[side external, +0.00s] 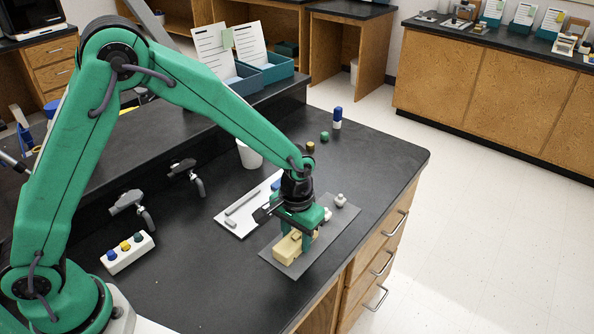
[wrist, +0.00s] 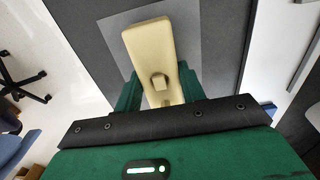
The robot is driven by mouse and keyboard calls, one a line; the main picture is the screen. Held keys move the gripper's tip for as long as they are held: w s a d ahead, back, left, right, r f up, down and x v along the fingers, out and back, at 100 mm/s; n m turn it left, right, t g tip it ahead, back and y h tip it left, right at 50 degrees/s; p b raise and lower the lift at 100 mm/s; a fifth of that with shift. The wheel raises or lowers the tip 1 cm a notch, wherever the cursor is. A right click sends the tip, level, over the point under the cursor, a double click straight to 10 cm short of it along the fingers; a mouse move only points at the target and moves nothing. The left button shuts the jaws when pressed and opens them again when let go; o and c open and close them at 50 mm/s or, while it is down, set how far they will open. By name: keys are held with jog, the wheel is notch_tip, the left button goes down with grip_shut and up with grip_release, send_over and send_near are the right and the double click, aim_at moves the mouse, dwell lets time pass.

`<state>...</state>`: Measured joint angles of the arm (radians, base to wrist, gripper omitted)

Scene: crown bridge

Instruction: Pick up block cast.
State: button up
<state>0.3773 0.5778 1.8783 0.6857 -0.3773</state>
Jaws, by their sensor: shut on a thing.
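The block cast (side external: 287,250) is a pale beige, longish piece with a small raised stub on top, over the grey mat (side external: 334,228) near the table's front edge. My gripper (side external: 294,238) points down with its green fingers on both sides of the cast and is shut on it. In the wrist view the cast (wrist: 150,45) runs between the fingers of my gripper (wrist: 160,88), its far end sticking out beyond them. The cast looks at or very near mat level; I cannot tell if it touches. Its near end is partly hidden by my gripper.
A white sheet with grey bars (side external: 238,212) lies left of the mat. A button box (side external: 127,252) is at left.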

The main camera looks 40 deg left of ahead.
jog(key=shift+r, duration=0.6)
jog(key=r, duration=0.3)
jog(key=shift+s+d+r, duration=0.15)
jog(key=shift+s+d, duration=0.05)
jog(key=shift+d, duration=0.05)
jog(key=s+d+r, duration=0.6)
jog(key=s, duration=0.2)
jog(key=shift+s+d+r, duration=0.2)
jog(key=shift+s+d, duration=0.1)
jog(key=shift+s, duration=0.1)
send_near(297, 239)
jog(key=s+a, duration=0.2)
jog(key=a, duration=0.1)
jog(key=w+a+f, duration=0.1)
jog(key=w+a, duration=0.1)
jog(key=a, duration=0.4)
jog(key=w+a+f, duration=0.1)
jog(key=w+a, duration=0.1)
jog(key=a, duration=0.4)
jog(key=shift+w+a, duration=0.25)
jog(key=shift+a, duration=0.15)
jog(key=shift+f, duration=0.25)
